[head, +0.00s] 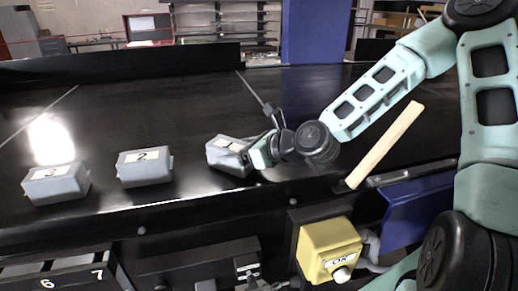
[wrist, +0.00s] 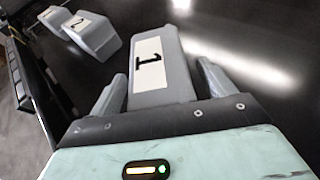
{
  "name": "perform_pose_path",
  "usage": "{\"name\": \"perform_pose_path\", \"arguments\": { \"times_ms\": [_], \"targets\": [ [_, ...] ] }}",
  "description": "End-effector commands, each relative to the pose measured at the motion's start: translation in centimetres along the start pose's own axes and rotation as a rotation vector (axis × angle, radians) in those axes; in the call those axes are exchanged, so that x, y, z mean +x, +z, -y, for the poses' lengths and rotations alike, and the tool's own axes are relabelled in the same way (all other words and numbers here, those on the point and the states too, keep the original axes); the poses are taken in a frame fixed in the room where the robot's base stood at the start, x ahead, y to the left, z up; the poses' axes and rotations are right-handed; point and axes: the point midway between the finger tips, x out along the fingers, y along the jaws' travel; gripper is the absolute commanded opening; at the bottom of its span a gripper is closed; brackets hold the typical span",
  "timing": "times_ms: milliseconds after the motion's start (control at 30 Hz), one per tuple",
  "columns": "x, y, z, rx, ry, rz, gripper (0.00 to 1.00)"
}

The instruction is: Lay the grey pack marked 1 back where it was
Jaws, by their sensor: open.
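The grey pack marked 1 (wrist: 170,62) lies on the black conveyor belt, its white label readable in the wrist view. In the head view the same pack (head: 222,154) is the rightmost of the grey packs, its right end partly hidden by my gripper. My gripper (wrist: 158,95) is open, with one finger on each side of the pack's near end and visible gaps beside it. In the head view my gripper (head: 258,153) comes in from the right, low over the belt.
The grey pack marked 2 (head: 145,167) and another grey pack marked 3 (head: 55,184) stand to the left on the belt (head: 150,110). A wooden bar (head: 386,145) lies to the right. A yellow OK button box (head: 330,250) and a slotted rack marked 6 and 7 (head: 70,268) are at the front.

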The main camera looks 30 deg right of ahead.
Motion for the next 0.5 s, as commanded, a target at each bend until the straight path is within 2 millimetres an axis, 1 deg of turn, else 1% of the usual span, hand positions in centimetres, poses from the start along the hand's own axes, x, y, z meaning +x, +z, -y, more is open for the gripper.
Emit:
{"name": "perform_pose_path", "arguments": {
  "times_ms": [167,233,500],
  "targets": [
    [-2.6,-0.2,0.1,0.001,-0.004,-0.001,0.82],
    [-2.6,-0.5,0.5,0.004,-0.007,0.009,0.82],
    [-4.1,-0.2,0.6,0.005,-0.007,0.015,0.82]
  ]
}}
